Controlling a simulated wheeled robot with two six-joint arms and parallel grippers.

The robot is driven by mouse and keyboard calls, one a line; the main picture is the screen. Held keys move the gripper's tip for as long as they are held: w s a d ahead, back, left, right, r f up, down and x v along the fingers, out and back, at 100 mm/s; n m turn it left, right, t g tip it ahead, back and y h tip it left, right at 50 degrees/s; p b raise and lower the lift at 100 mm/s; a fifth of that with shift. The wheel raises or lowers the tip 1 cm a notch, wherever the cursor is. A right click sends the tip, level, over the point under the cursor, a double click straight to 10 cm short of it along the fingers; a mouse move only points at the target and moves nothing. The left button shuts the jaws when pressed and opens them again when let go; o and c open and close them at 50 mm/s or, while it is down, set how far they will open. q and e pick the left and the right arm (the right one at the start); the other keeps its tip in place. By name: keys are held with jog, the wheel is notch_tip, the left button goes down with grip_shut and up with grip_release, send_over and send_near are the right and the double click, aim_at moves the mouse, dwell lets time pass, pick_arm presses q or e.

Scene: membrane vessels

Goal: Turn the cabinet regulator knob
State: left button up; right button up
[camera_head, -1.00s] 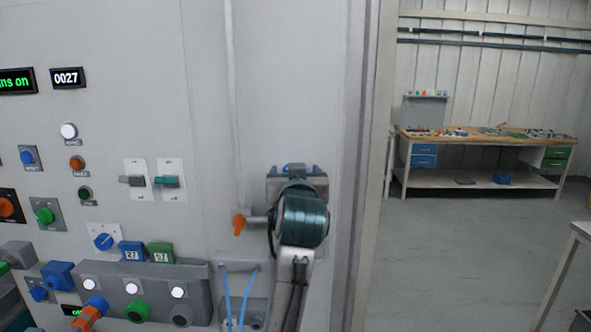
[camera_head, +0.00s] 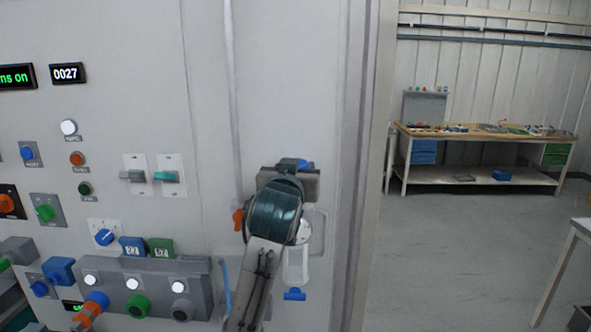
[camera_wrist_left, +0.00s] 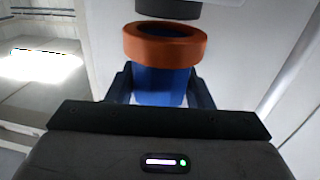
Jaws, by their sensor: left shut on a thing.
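The regulator knob, blue with an orange ring, fills the upper middle of the left wrist view (camera_wrist_left: 160,88). My left gripper (camera_wrist_left: 160,92) is shut on its blue part, with one dark finger on each side. The orange ring sits beyond the fingers, with a dark round part above it. In the head view, a bit of blue (camera_head: 303,163) that looks like the knob shows above the gripper's grey body (camera_head: 270,182). My dark teal wrist and the arm hide most of the knob and the fingers there. My right gripper is not in view.
An orange valve handle (camera_head: 238,219) is close left of my wrist. A round white gauge (camera_head: 304,231) and a blue handle (camera_head: 294,294) are right of my arm. Switches and a grey button box (camera_head: 150,280) fill the left. A workbench (camera_head: 487,136) stands far right.

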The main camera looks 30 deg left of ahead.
pick_arm(q)
jog(key=shift+m+t+h, duration=0.3)
jog(key=shift+m+h, duration=0.3)
jog(key=shift+h, duration=0.3)
jog(key=o, duration=1)
jog(key=shift+s, duration=0.1)
jog(key=b+v, duration=1)
jog(key=b, duration=0.2)
jog(key=shift+s+b, duration=0.3)
jog(key=shift+b, duration=0.1)
